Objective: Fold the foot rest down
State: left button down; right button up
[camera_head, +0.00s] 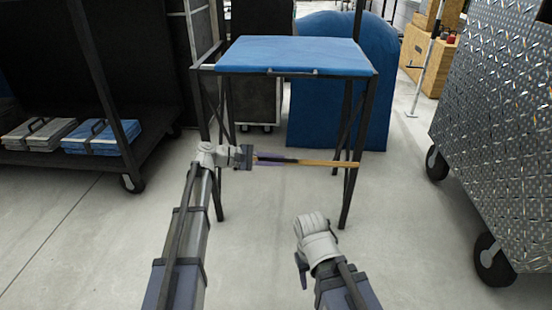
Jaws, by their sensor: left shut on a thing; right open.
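A tall folding chair with a blue seat (295,55) and dark legs stands in the middle. Its foot rest (325,163) shows as a thin, light wooden strip running level between the front legs, low under the seat. My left gripper (256,158) is shut on the left end of the foot rest, just right of the left front leg. The fingers hide that end. My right gripper (310,224) is open and empty, lower and nearer, in front of the chair's right half, apart from it. Its fingertips are hard to make out.
A silver diamond-plate cart (500,130) on wheels stands close at the right. A dark shelf at the left holds blue folded items (92,137). A blue covered object (340,120) is behind the chair. The floor in front is clear.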

pick_arm(q)
jog(key=c, duration=0.8)
grip_release()
jog(key=shift+c, duration=0.2)
